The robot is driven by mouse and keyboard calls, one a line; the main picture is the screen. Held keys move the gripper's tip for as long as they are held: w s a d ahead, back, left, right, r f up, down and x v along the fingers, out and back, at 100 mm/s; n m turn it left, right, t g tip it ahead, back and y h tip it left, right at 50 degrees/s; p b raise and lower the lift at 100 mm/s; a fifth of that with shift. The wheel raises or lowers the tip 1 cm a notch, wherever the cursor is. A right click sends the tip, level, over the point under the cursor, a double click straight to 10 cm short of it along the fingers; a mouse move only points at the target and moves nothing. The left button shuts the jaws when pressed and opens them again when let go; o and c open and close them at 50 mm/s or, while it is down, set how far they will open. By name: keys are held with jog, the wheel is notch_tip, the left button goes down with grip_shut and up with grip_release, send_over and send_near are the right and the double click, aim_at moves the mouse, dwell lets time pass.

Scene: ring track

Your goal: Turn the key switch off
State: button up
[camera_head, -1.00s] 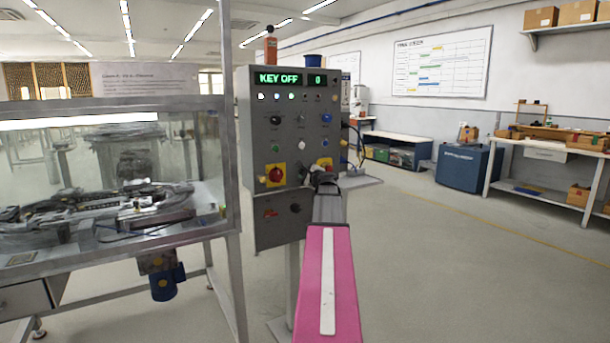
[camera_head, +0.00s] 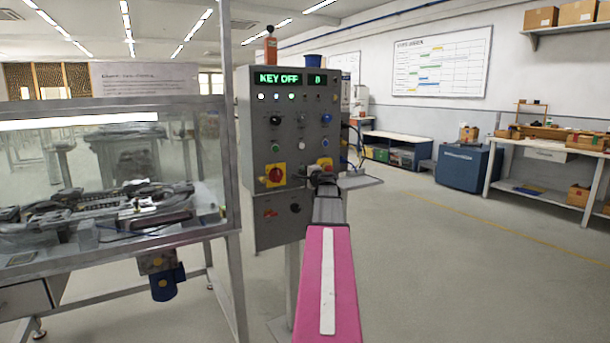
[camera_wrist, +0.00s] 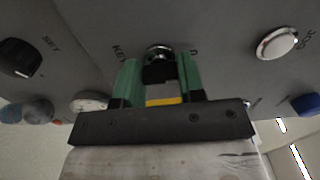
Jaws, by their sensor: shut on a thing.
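The grey control panel (camera_head: 257,128) stands in front of me. Its green display (camera_head: 278,78) reads KEY OFF. In the wrist view the key switch (camera_wrist: 158,50) has a silver collar, with its black key head (camera_wrist: 158,73) between the two green fingers of my gripper (camera_wrist: 160,82). The fingers are shut on the key, close to the panel face. Lettering beside the collar is partly covered by the fingers. In the head view my gripper (camera_head: 318,176) is at the panel's lower right, and my arm hides the key.
A red knob (camera_head: 276,175) on a yellow plate sits left of my gripper.

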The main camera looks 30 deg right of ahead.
dwell(0.3)
jog(key=o, duration=0.9)
jog(key=shift+o, duration=0.2)
jog(key=shift+s, duration=0.1)
jog(key=s, duration=1)
jog(key=shift+s, duration=0.35)
